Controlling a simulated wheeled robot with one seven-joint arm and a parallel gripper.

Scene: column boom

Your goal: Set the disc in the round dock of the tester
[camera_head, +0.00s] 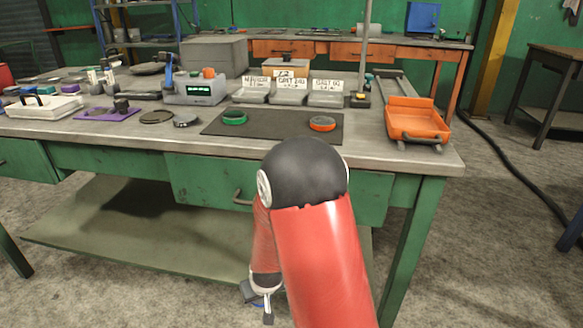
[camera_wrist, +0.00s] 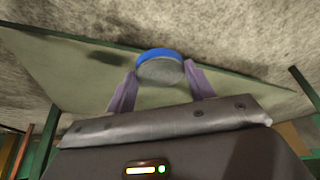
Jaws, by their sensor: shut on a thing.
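A disc with a blue rim and a grey face (camera_wrist: 160,69) is held between the two purple fingers of my gripper (camera_wrist: 161,80) in the wrist view. In the head view my gripper (camera_head: 266,298) hangs low in front of the bench, below the tabletop; only a bit of blue shows there beside it. A grey device with a lit green display (camera_head: 197,91), probably the tester, stands on the bench at left of centre, with an orange part on top. I cannot make out its round dock.
A dark mat (camera_head: 272,124) on the bench holds a green-rimmed disc (camera_head: 234,118) and an orange-rimmed disc (camera_head: 322,124). Labelled bins (camera_head: 290,97) and a thin upright post (camera_head: 365,50) stand behind. An orange tray (camera_head: 418,122) is at right. A lower shelf (camera_head: 130,222) spans under the bench.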

